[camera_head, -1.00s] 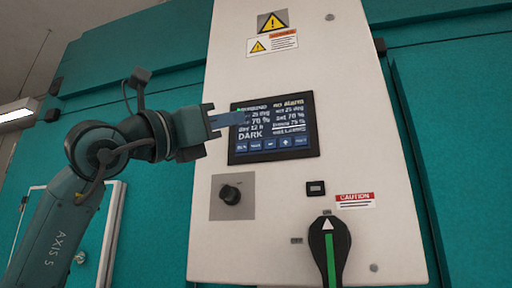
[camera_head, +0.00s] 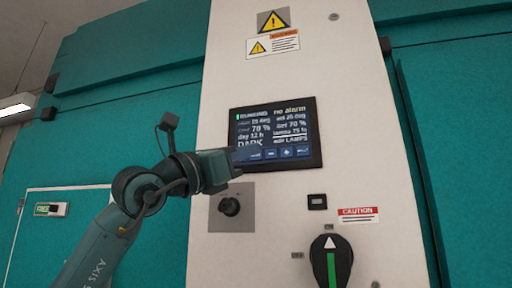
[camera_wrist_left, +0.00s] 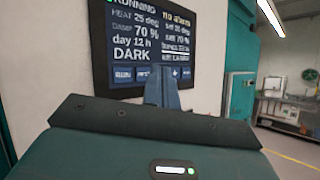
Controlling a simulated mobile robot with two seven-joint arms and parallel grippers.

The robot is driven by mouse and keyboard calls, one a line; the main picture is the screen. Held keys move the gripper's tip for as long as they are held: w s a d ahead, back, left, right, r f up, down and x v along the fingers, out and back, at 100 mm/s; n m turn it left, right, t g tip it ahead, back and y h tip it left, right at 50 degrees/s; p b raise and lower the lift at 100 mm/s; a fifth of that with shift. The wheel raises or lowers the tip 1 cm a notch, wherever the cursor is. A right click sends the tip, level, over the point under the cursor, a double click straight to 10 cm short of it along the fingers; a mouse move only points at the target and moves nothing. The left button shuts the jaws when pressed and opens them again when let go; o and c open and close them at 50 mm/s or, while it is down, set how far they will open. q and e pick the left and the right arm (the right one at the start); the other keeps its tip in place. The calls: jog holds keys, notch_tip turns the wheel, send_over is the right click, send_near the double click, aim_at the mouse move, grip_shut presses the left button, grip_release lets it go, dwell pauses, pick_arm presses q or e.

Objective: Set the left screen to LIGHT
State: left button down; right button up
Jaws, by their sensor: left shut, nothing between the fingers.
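The screen (camera_head: 275,128) is a dark panel on a white cabinet. It reads RUNNING, no alarm, several settings and DARK, with a row of blue buttons along its bottom edge. It also shows in the left wrist view (camera_wrist_left: 150,38), where DARK is clear. My left gripper (camera_head: 246,154) is shut and empty, its fingertips in front of the lower left of the screen, covering the leftmost button. In the left wrist view the shut fingers (camera_wrist_left: 162,88) stand before the button row. Whether they touch the screen I cannot tell. My right gripper is out of view.
Below the screen are a black knob (camera_head: 230,206) on a grey plate, a small black switch (camera_head: 317,201) and a black rotary handle (camera_head: 330,262) with a green stripe. Warning labels (camera_head: 273,44) sit above. Teal walls flank the cabinet.

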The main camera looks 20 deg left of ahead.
pick_arm(q)
jog(key=shift+w, duration=0.3)
dwell(0.8)
dwell(0.9)
jog(key=shift+w, duration=0.4)
jog(key=shift+w+p, duration=0.3)
jog(key=shift+p, duration=0.05)
dwell(0.6)
dwell(0.3)
jog(key=shift+s+b, duration=0.65)
jog(key=shift+s, duration=0.1)
